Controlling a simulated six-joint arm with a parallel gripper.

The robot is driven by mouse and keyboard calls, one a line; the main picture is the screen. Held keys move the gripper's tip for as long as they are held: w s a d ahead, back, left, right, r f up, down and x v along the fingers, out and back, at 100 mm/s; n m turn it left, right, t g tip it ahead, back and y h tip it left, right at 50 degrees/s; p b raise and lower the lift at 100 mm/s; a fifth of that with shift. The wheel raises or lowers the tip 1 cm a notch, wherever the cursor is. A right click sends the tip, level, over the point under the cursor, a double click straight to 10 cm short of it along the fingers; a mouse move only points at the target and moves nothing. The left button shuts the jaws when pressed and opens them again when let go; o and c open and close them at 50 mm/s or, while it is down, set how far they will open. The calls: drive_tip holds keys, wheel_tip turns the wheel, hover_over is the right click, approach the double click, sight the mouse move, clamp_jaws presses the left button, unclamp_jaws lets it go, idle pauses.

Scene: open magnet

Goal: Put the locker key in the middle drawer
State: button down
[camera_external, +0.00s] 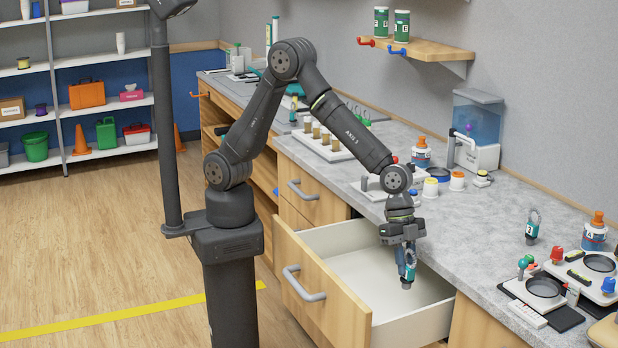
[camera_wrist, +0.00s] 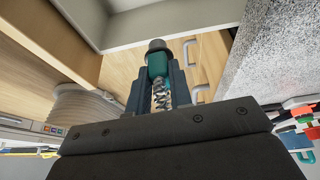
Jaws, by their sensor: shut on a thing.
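My gripper (camera_external: 406,262) points down over the open drawer and is shut on a teal-and-silver item with a dark end, which I take to be the locker key (camera_external: 408,272). In the wrist view the key (camera_wrist: 157,64) shows upright between the two fingers (camera_wrist: 158,90), with silver coiled or toothed metal below its teal body. The open drawer (camera_external: 345,238) has a wooden front, a grey handle and a white inside that looks empty. The key appears above the drawer floor; its exact height is hard to tell. Which level this drawer is cannot be told surely.
A closed drawer (camera_external: 315,195) with a grey handle is further left. The grey counter (camera_external: 455,225) beside the open drawer holds bottles, a water dispenser (camera_external: 476,125), a similar teal item (camera_external: 532,227) and devices at the right. The drawer's front wall stands left of my gripper.

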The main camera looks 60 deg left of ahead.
drive_tip(key=s+a+f, duration=0.5)
drive_tip(key=a+f, duration=0.2)
drive_tip(key=a, duration=0.1)
drive_tip(key=shift+a+f, duration=0.1)
drive_tip(key=shift+f, duration=4.9)
drive_tip(key=c, duration=1.7)
unclamp_jaws()
drive_tip(key=shift+f, duration=0.15)
drive_tip(key=shift+c, duration=0.2)
drive_tip(key=o, duration=0.4)
drive_tip(key=shift+o, duration=0.2)
drive_tip(key=v, duration=1.2)
drive_tip(key=shift+s, duration=0.15)
drive_tip(key=x, duration=1.2)
drive_tip(key=shift+w, duration=0.2)
